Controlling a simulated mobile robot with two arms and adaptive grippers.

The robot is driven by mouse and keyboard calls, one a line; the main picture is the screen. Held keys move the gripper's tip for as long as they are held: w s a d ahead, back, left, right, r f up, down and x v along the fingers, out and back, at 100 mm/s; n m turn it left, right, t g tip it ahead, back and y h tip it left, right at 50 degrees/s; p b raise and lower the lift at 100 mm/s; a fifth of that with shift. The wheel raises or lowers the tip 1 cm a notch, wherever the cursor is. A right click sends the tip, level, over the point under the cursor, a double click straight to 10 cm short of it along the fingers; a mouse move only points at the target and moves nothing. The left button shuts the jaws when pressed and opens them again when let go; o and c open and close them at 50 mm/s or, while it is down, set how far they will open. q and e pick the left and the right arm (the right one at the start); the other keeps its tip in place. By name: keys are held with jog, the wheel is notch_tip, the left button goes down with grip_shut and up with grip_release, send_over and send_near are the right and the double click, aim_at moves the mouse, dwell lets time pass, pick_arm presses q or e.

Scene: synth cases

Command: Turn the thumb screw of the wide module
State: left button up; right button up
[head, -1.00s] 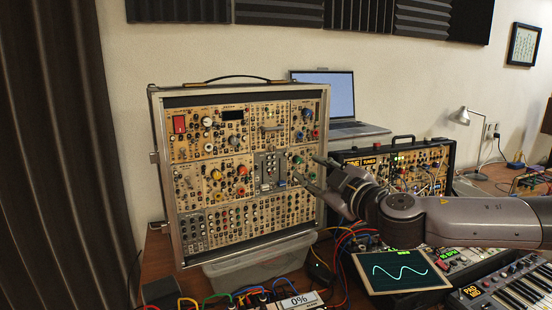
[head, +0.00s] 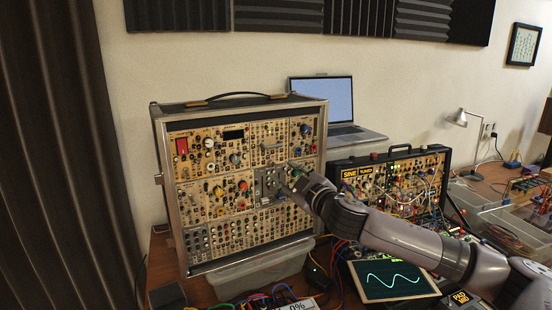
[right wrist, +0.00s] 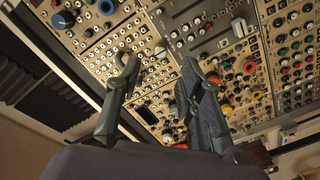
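The rack case (head: 163,190) stands upright on the desk, its front full of tan modules with knobs and jacks. A grey module (head: 266,184) sits in its middle row, and a grey panel also shows at the top of the right wrist view (right wrist: 205,22). My right gripper (head: 288,180) is in front of the case's right-middle part, covering some modules. In the right wrist view its two fingers (right wrist: 158,72) are apart with nothing between them. My left gripper is not in view.
A laptop (head: 322,105) stands behind the case. A smaller synth case (head: 392,178) with patch cables is to the right. A clear bin (head: 262,273) is below the rack, and a waveform screen (head: 388,281) lies under my right arm. Cables lie in front.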

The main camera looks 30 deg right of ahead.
aim_at(273, 165)
jog(key=w+p, duration=0.1)
jog(key=w, duration=0.2)
jog(key=w+p, duration=0.1)
jog(key=w, duration=0.2)
jog(key=shift+w+d, duration=0.2)
jog(key=shift+w, duration=0.15)
jog(key=shift+c, duration=0.2)
grip_shut()
